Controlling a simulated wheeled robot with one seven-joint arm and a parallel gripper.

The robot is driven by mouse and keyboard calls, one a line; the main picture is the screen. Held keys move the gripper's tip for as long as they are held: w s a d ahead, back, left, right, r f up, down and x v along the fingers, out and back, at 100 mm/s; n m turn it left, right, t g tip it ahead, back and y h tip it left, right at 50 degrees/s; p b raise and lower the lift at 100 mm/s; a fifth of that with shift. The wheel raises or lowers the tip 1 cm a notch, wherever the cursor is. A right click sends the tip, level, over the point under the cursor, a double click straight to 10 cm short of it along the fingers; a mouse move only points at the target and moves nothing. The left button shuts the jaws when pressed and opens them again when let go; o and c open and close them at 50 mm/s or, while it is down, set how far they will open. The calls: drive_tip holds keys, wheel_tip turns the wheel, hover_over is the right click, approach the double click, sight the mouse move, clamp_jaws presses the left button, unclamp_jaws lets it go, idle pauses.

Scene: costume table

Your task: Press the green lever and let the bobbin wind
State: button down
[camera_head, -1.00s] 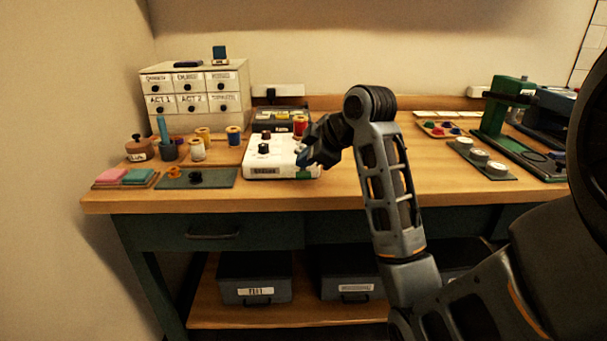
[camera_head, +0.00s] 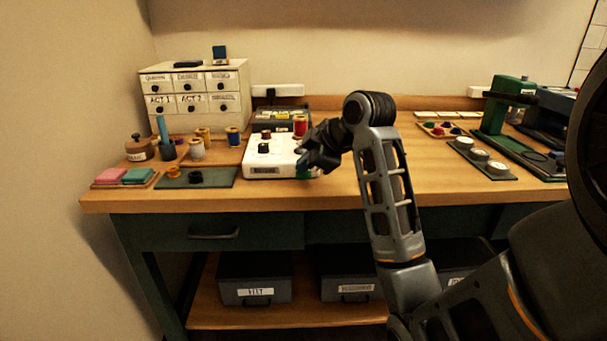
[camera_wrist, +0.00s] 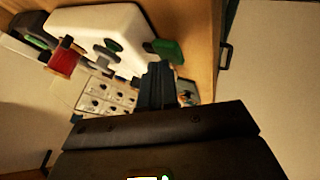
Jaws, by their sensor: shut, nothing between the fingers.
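The white bobbin winder (camera_head: 262,160) stands near the front of the table, with dark knobs on top and a red spool (camera_head: 300,125) at its back right. In the wrist view its white body (camera_wrist: 105,22) fills the upper left, with the red spool (camera_wrist: 65,60) beside it. The green lever (camera_wrist: 168,50) sticks out from the winder's end. My gripper (camera_wrist: 158,75) is shut and empty, its fingertips close to the lever; I cannot tell whether they touch. In the head view my gripper (camera_head: 305,160) is at the winder's right end and hides part of it.
Thread spools (camera_head: 233,136) and a green mat (camera_head: 225,179) lie to the left. A label-fronted drawer cabinet (camera_head: 195,90) stands behind them. A green press (camera_head: 500,105) and a tray of pale discs (camera_head: 480,160) are at the right.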

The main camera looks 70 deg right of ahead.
sight(306, 175)
drive_tip(key=shift+f+b, duration=0.45)
drive_tip(key=shift+f, duration=0.35)
idle(0.5)
idle(0.4)
drive_tip(key=shift+r+p, duration=1.3)
drive_tip(key=shift+r, duration=0.1)
wheel_tip(306, 175, up, 5)
drive_tip(key=p, duration=0.5)
drive_tip(key=shift+r, duration=0.1)
